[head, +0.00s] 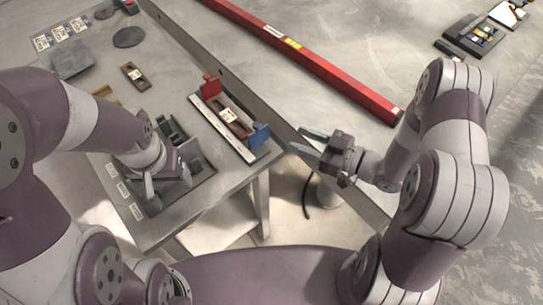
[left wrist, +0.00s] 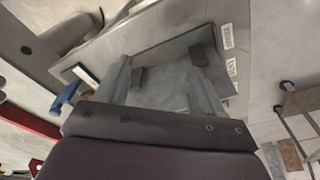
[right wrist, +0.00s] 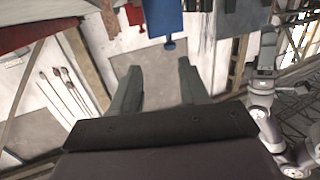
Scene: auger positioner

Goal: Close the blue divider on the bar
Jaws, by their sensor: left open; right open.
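The bar (head: 205,112) is a pale strip along the right edge of the grey table, with a red divider (head: 211,84) at its far end and the blue divider (head: 259,134) at its near end. A brown slotted part (head: 233,122) lies between the dividers. My right gripper (head: 297,139) is open and empty, to the right of the blue divider and apart from it. A blue piece (right wrist: 168,22) shows ahead of its fingers in the right wrist view. My left gripper (head: 168,190) is open over the dark tray, left of the bar.
The dark tray (head: 197,183) with upright walls sits at the table's near end. Another brown part (head: 135,76), a dark disc (head: 128,37) and a grey block (head: 71,60) lie farther back. A long red beam (head: 310,62) lies beyond the table's right edge.

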